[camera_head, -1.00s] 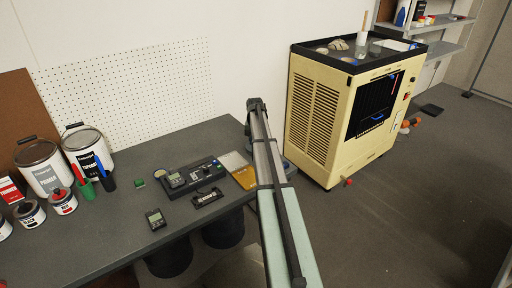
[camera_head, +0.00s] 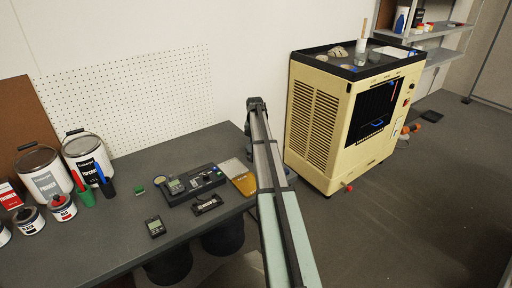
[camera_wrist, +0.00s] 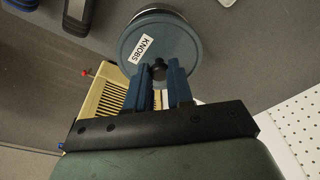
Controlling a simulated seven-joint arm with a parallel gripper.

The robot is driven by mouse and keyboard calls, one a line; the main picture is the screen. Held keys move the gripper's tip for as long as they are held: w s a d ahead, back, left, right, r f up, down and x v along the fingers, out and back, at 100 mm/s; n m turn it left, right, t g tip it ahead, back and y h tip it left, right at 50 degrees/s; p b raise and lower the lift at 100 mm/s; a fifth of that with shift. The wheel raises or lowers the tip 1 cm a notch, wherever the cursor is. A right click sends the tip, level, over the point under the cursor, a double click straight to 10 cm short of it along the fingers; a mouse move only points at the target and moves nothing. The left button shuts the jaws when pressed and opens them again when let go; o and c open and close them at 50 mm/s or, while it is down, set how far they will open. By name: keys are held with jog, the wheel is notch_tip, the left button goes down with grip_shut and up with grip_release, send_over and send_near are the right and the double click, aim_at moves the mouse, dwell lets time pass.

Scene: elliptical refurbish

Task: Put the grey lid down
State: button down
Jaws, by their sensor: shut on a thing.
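In the wrist view, a round blue-grey lid (camera_wrist: 180,45) carries a white label reading KNOBS and has a dark knob at its centre. My gripper (camera_wrist: 159,76) has its two blue fingers closed around that knob. A paler curved rim shows just beyond the lid's far edge; I cannot tell whether the lid touches it.
A dark table (camera_head: 120,245) holds paint cans (camera_head: 88,160), a black device (camera_head: 193,183), a small meter (camera_head: 155,227) and an amber-and-clear tray (camera_head: 238,177). A cream cabinet (camera_head: 320,115) stands right of my arm.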

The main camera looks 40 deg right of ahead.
jog(key=r, duration=0.4)
jog(key=w+r, duration=0.1)
jog(key=r, duration=0.1)
jog(key=shift+a, duration=0.15)
jog(key=w+a+f, duration=0.2)
jog(key=w+a, duration=0.3)
jog(key=w, duration=0.5)
jog(key=shift+a+f, duration=0.1)
jog(key=shift+f, duration=4.65)
jog(key=shift+f, duration=0.1)
jog(key=c, duration=1)
grip_release()
notch_tip(320, 180, up, 12)
jog(key=s+a, duration=0.1)
jog(key=shift+s+a, duration=0.15)
